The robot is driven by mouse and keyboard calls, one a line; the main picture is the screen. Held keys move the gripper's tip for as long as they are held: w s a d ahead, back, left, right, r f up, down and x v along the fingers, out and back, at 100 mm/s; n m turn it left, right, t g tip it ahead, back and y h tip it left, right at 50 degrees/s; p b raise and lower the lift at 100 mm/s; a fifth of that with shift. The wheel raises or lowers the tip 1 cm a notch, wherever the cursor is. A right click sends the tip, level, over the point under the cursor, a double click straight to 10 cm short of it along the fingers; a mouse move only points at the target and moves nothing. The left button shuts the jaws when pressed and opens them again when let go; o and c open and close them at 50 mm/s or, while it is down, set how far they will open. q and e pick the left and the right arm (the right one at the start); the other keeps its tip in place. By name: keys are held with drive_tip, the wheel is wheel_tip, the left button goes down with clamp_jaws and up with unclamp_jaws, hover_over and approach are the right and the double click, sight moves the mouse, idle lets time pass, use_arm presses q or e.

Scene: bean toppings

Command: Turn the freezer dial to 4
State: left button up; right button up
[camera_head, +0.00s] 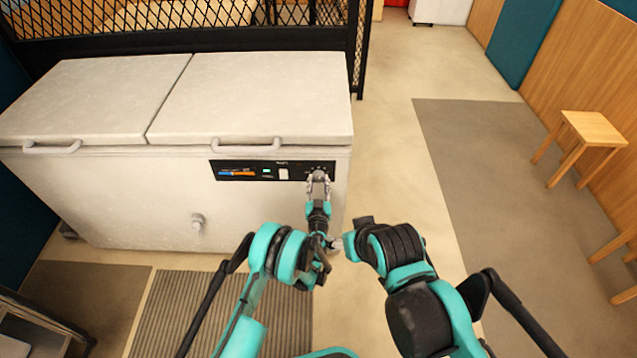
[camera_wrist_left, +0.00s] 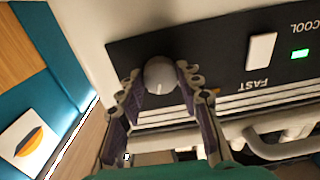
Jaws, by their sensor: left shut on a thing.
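The white chest freezer (camera_head: 120,195) stands at the left in the head view, with a black control panel (camera_head: 235,170) on its front right. The grey round dial (camera_wrist_left: 159,76) shows in the left wrist view, with a light mark on its lower face. My left gripper (camera_head: 318,178) is at the panel's right end in the head view. In the left wrist view its fingers (camera_wrist_left: 160,85) are on both sides of the dial and shut on it. The numbers around the dial cannot be read. My right arm shows at the lower right, and its gripper's fingers cannot be made out.
The panel also bears a white switch (camera_wrist_left: 261,51) and a green display (camera_wrist_left: 300,54). A wooden stool (camera_head: 592,128) stands at the right. A black mesh partition (camera_head: 200,35) is behind the freezer. The floor right of the freezer is clear.

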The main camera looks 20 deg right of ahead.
use_arm(q)
drive_tip(key=shift+m, duration=0.3)
drive_tip(key=m, duration=0.5)
drive_tip(key=shift+m, duration=0.4)
drive_tip(key=m, duration=0.5)
drive_tip(key=shift+w+a+r, duration=0.1)
drive_tip(key=shift+m, duration=0.4)
drive_tip(key=o, duration=1.2)
drive_tip(key=shift+c, duration=0.2)
